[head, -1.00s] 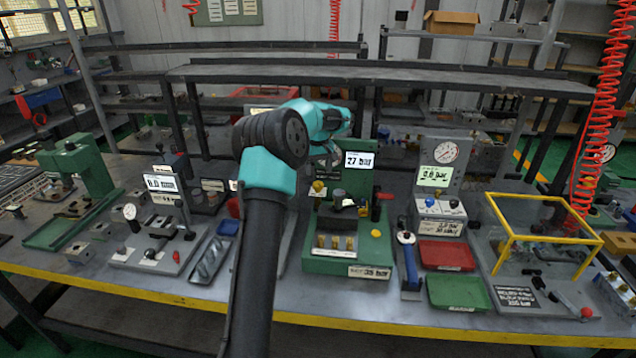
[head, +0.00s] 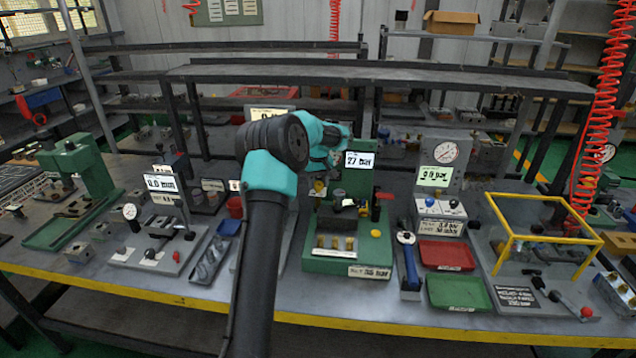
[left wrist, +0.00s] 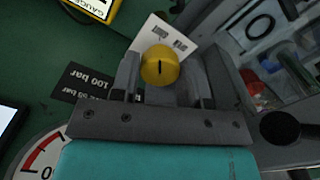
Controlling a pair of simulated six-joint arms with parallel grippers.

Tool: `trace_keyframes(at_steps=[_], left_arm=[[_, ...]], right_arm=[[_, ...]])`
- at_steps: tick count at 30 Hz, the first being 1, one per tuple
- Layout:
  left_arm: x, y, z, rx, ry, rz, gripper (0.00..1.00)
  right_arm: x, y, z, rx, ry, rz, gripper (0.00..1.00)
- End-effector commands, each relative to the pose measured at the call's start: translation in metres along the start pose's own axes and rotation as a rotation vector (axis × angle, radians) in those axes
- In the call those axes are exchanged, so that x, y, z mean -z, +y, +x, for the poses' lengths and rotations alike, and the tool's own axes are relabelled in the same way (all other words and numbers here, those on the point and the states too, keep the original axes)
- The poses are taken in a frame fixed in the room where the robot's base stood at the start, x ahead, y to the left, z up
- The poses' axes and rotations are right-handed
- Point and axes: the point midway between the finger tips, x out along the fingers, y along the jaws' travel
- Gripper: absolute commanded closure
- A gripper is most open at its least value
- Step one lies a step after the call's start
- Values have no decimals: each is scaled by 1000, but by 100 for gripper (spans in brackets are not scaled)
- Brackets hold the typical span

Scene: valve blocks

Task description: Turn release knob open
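The yellow release knob (left wrist: 160,66) has a short dark line on its face, running up and down in the left wrist view. In the head view the knob (head: 319,187) is on the green press station (head: 352,260) with the "27 bar" display. My left gripper (head: 322,170) is close above it, partly hidden by my arm. In the left wrist view its fingers (left wrist: 161,78) stand on both sides of the knob, with small gaps, so it looks open. My right gripper is not in view.
A display (head: 359,160) stands just right of the gripper. A grey gauge station (head: 440,180), red tray (head: 446,255) and green tray (head: 459,292) are to the right. A yellow-framed cage (head: 540,240) is farther right. A black "100 bar" plate (left wrist: 88,82) lies beside the knob.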

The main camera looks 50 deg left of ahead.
Motion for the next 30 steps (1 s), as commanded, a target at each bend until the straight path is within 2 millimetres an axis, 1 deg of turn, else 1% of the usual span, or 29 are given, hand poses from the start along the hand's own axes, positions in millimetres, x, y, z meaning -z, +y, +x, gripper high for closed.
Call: trace_keyframes(at_steps=[1, 6, 8, 14, 20, 26, 30], left_arm=[[0, 0, 0, 0, 0, 0, 63], [0, 0, 0, 0, 0, 0, 79], [0, 0, 0, 0, 0, 0, 84], [0, 0, 0, 0, 0, 7, 84], [0, 0, 0, 0, 0, 53, 84], [0, 0, 0, 0, 0, 156, 84], [0, 0, 0, 0, 0, 260, 84]], right_arm=[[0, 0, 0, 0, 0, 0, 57], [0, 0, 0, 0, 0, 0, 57], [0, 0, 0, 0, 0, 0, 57], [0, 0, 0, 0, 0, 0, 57], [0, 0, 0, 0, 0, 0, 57], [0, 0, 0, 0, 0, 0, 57], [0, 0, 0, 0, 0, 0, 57]])
